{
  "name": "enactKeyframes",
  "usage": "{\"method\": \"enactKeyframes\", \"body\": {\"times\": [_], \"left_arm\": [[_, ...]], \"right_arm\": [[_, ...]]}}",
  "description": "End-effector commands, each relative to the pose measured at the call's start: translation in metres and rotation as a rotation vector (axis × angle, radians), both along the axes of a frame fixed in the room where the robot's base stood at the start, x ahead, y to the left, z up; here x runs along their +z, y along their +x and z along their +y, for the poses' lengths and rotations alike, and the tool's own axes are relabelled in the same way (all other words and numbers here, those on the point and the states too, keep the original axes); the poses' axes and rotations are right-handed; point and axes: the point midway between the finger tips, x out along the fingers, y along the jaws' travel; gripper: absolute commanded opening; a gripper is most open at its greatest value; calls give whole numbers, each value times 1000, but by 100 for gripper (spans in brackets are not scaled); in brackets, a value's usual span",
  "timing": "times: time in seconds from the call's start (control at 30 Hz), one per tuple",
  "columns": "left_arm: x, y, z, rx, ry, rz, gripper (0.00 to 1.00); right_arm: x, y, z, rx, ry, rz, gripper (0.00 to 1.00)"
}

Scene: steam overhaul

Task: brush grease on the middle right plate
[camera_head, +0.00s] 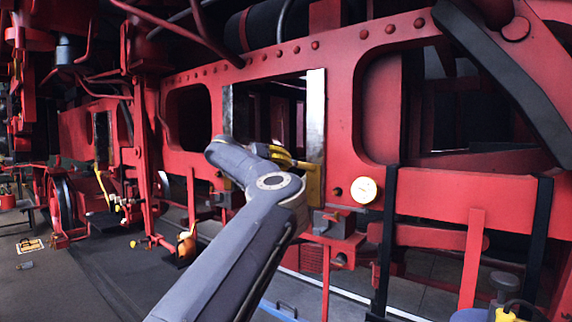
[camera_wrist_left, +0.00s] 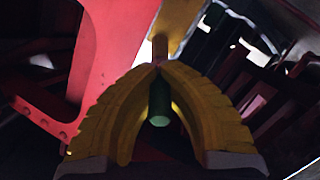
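The bright metal plate (camera_head: 316,115) on the right edge of the middle frame opening stands upright. A matching plate (camera_head: 227,112) lines the left edge. My left gripper (camera_head: 300,162) is in front of the opening, close to the lower part of the right plate; contact cannot be told. In the left wrist view its yellow fingers (camera_wrist_left: 157,68) are closed around a tool, which I take to be the brush, with a dark green handle (camera_wrist_left: 159,103). A yellow part (camera_wrist_left: 158,32) shows beyond the fingertips.
The riveted red frame (camera_head: 342,90) surrounds the openings. Black vertical straps (camera_head: 388,240) and red bars cross the lower right. A grey and yellow item (camera_head: 505,290) is at bottom right. Open floor (camera_head: 90,275) lies left.

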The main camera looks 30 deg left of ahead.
Motion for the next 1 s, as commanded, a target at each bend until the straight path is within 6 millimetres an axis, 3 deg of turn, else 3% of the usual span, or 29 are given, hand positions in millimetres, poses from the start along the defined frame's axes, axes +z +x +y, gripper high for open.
{"method": "enactKeyframes", "body": {"times": [0.43, 1.0], "left_arm": [[-32, 0, -1, -1, 0, 2, 0], [-59, -1, -1, -1, 0, 2, 0]], "right_arm": [[0, 0, 0, 0, 0, 0, 100], [0, 0, 0, 0, 0, 0, 100]]}}
